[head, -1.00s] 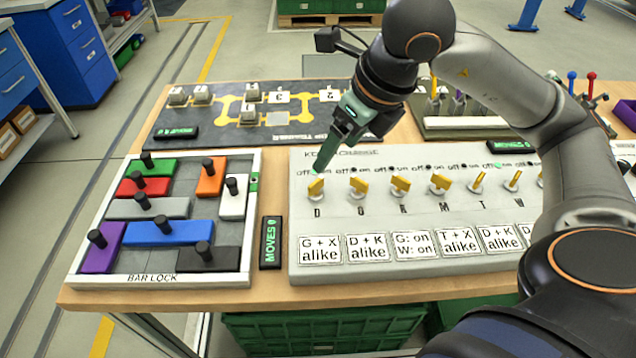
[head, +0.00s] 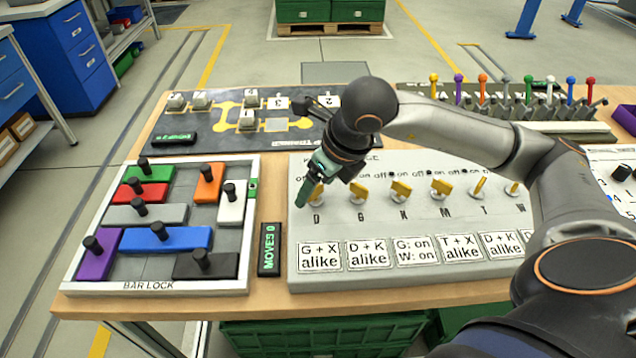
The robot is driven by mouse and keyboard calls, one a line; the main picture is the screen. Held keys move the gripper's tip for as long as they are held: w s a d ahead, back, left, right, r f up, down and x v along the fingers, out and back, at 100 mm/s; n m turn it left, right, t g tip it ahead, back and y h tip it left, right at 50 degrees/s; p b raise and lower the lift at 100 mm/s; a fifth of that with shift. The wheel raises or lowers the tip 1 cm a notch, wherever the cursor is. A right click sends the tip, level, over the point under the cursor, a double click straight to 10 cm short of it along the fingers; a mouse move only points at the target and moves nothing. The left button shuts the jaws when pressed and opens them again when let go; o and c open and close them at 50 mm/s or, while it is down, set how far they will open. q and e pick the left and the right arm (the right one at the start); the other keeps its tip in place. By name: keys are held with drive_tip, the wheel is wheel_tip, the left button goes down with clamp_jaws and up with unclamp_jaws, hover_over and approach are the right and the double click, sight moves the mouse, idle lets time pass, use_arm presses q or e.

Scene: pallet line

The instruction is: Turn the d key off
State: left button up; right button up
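The key panel (head: 430,222) is a pale board with a row of yellow keys above printed letters. The d key (head: 318,193) is the leftmost, above the letter D; its upper part is partly covered by my gripper, so I cannot tell which way it is set. My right gripper (head: 301,203) reaches down from the right, with its green fingers together just left of the d key, very near it or touching it. No object shows between the fingers. My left gripper is not in view.
Other keys (head: 358,190) stand close to the right of the d key. Rule cards (head: 368,254) line the panel's front. A MOVES display (head: 269,249) and the bar lock board (head: 160,286) lie to the left. A dark tile board (head: 215,143) lies behind.

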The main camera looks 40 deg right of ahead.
clamp_jaws()
idle(0.4)
